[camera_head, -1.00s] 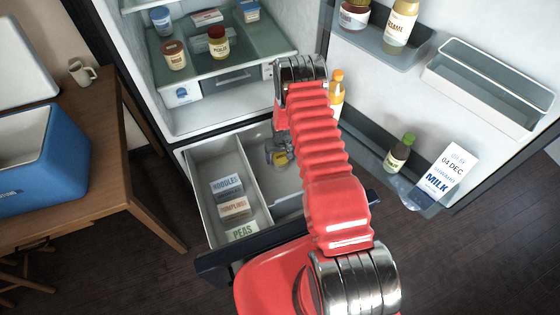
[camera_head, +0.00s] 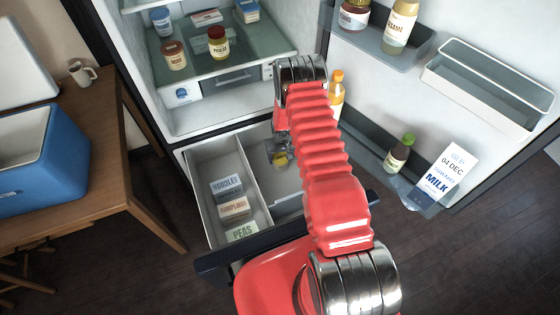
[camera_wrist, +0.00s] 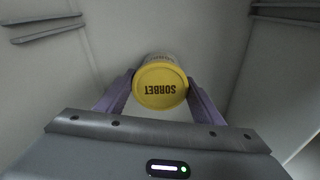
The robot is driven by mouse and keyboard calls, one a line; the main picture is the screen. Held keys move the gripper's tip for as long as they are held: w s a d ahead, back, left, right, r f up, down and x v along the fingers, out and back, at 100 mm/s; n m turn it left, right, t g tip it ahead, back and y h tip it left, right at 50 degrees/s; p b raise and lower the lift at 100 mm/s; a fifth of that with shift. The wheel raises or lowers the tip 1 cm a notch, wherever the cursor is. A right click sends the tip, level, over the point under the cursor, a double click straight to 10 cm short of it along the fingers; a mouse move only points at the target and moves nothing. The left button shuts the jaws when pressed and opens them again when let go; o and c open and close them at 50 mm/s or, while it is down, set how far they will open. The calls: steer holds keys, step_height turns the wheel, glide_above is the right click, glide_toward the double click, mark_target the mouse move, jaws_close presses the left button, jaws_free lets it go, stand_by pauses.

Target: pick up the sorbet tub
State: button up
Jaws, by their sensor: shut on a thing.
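The sorbet tub (camera_wrist: 160,84) has a yellow lid marked SORBET and a pale side. In the wrist view it sits between the two purple fingers of my gripper (camera_wrist: 160,92), which are shut on it from both sides. In the head view a small yellow part of the tub (camera_head: 281,160) shows at the end of my gripper (camera_head: 279,152), inside the right compartment of the open freezer drawer (camera_head: 205,180). My arm hides much of that compartment. I cannot tell whether the tub touches the drawer floor.
The drawer's left compartment holds boxes of noodles (camera_head: 227,186), dumplings (camera_head: 234,208) and peas (camera_head: 242,231). Pale drawer walls (camera_wrist: 50,75) stand close on both sides of my gripper. The open fridge door (camera_head: 490,50) is at right, a wooden table (camera_head: 110,140) at left.

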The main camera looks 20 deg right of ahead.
mark_target(281, 156)
step_height(281, 156, up, 10)
steer(key=shift+f, duration=0.25)
steer(key=shift+r, duration=0.25)
stand_by(0.3)
stand_by(0.5)
